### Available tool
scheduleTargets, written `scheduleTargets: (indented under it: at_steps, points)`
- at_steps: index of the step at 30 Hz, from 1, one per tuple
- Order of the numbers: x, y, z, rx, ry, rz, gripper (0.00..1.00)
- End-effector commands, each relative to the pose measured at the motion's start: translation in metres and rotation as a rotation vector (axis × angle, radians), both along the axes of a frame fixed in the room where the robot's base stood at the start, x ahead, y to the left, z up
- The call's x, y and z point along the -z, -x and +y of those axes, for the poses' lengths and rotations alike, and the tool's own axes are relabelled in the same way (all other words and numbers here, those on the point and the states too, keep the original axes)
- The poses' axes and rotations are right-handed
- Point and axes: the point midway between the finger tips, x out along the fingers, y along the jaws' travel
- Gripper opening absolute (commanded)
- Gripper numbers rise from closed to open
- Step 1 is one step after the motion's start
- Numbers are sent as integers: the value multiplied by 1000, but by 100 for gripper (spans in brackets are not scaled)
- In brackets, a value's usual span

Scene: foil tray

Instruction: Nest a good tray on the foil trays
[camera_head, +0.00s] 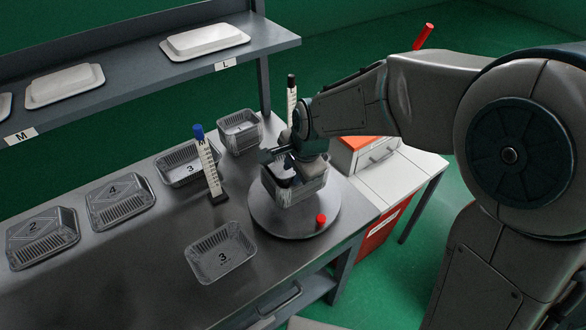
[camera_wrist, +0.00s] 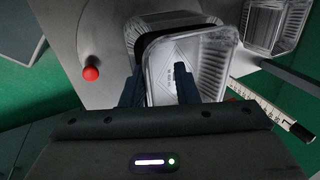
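A stack of foil trays (camera_head: 300,192) stands on the round grey turntable (camera_head: 270,217); its edge also shows in the wrist view (camera_wrist: 150,24). My gripper (camera_head: 284,160) is directly above the stack. In the wrist view, a foil tray (camera_wrist: 215,62) lies at my gripper (camera_wrist: 158,72), in front of the stack and offset to the right. One finger is inside this tray, the other outside, with its near wall between. A gap shows between the fingers. I cannot tell whether this tray rests on the stack. Loose trays marked 2 (camera_head: 42,237), 4 (camera_head: 120,200) and 3 (camera_head: 221,252) lie on the bench.
Another tray marked 3 (camera_head: 188,164) and an unmarked tray (camera_head: 239,131) are farther back. A blue-topped gauge post (camera_head: 208,170) and a black-topped post (camera_head: 291,95) stand near the turntable. A red knob (camera_head: 321,219) sits on its edge.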

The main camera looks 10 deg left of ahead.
Motion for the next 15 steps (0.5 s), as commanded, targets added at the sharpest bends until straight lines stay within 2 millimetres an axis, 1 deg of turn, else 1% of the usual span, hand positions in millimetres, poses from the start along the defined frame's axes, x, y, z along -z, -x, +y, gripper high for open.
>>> scheduleTargets:
  at_steps: [8,11,14,15]
  points:
    - [-2,0,-1,1,0,0,28]
    - [-11,2,-3,1,-1,-2,28]
    - [-26,6,-7,1,-1,-3,28]
    - [-34,8,-9,1,-2,-5,28]
